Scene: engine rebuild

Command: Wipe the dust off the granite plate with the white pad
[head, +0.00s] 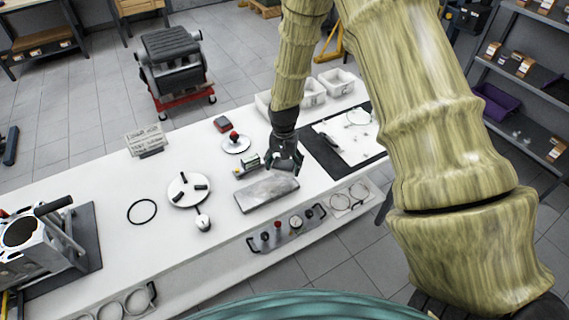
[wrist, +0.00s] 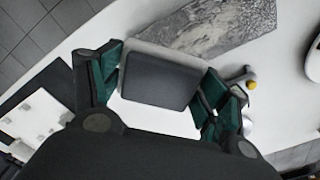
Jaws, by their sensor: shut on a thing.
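The granite plate (head: 266,194) lies flat on the white bench, a grey slab with mottled, dusty-looking patches. Part of it shows at the top of the wrist view (wrist: 215,24). My gripper (head: 285,163) is just behind the plate, toward its right end in the head view. In the wrist view its green-lined fingers (wrist: 162,84) are shut on the pad (wrist: 160,78), which shows a dark grey back and a paler edge. The pad's underside is hidden, and I cannot tell whether it touches the bench. The pad appears beside the plate, not over it.
A white disc with a red knob (head: 236,142), a round white plate with black pieces (head: 188,188) and a black ring (head: 142,212) lie leftward. A dark mat (head: 325,157) lies right; white bins (head: 336,82) stand behind.

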